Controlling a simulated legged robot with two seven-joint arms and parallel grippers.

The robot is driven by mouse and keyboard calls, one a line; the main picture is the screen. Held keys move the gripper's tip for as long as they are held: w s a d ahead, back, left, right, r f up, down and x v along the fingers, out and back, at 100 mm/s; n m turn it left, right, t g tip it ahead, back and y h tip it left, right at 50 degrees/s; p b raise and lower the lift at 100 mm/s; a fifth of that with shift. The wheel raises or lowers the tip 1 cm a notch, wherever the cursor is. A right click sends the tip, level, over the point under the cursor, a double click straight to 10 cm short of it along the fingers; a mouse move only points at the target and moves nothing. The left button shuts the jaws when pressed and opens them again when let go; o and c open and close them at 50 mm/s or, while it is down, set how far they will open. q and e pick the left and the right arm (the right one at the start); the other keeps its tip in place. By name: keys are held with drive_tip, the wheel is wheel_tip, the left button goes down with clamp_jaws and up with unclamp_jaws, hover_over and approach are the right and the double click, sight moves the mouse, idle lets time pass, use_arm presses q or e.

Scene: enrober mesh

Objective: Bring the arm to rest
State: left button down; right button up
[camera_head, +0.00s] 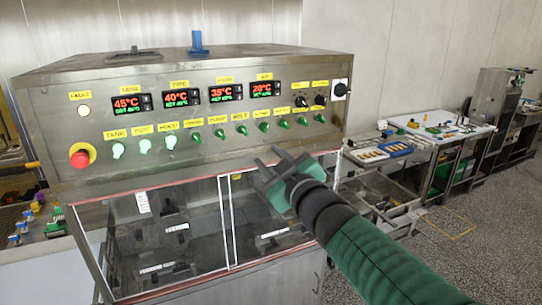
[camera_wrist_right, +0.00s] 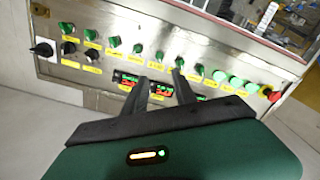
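My right gripper (camera_head: 269,157) is in front of the lower right part of a steel control panel (camera_head: 300,70), near the top of the clear front window (camera_head: 180,235). Its sleeve is green. In the right wrist view the two dark fingers of my right gripper (camera_wrist_right: 160,77) stand apart with nothing between them. The panel lies beyond the fingers there and looks upside down. I cannot tell how far the fingertips are from it. My left gripper is in neither view.
The panel carries a row of green switches (camera_head: 241,131), a red stop button (camera_head: 79,158), a black rotary knob (camera_head: 340,89) and lit displays (camera_head: 131,102). A blue piece (camera_head: 198,42) stands on top. To the right are a white bench (camera_head: 440,130) and open speckled floor (camera_head: 480,235).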

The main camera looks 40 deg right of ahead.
drive_tip(key=shift+d, duration=0.1)
drive_tip(key=s+a+f+m+g+y+b, duration=0.1)
drive_tip(key=a+f+g, duration=0.2)
drive_tip(key=f, duration=0.7)
drive_tip(key=a+f+m+g+y+b, duration=0.1)
drive_tip(key=a+f+g, duration=0.15)
drive_tip(key=f, duration=0.75)
drive_tip(key=s+a+f+m+g+b, duration=0.1)
drive_tip(key=a+f+g, duration=0.15)
drive_tip(key=f, duration=0.75)
drive_tip(key=s+a+f+g+y, duration=0.1)
drive_tip(key=s+a+f+g, duration=0.2)
drive_tip(key=s+a+f, duration=0.2)
drive_tip(key=s+a+f+g+y+b, duration=0.1)
drive_tip(key=s+a+f+g, duration=0.2)
drive_tip(key=s+f, duration=0.6)
wheel_tip(320, 180, down, 3)
drive_tip(key=shift+a+r+g, duration=0.15)
drive_tip(key=shift+a+g, duration=0.25)
drive_tip(key=shift+a, duration=0.55)
drive_tip(key=shift+d, duration=0.1)
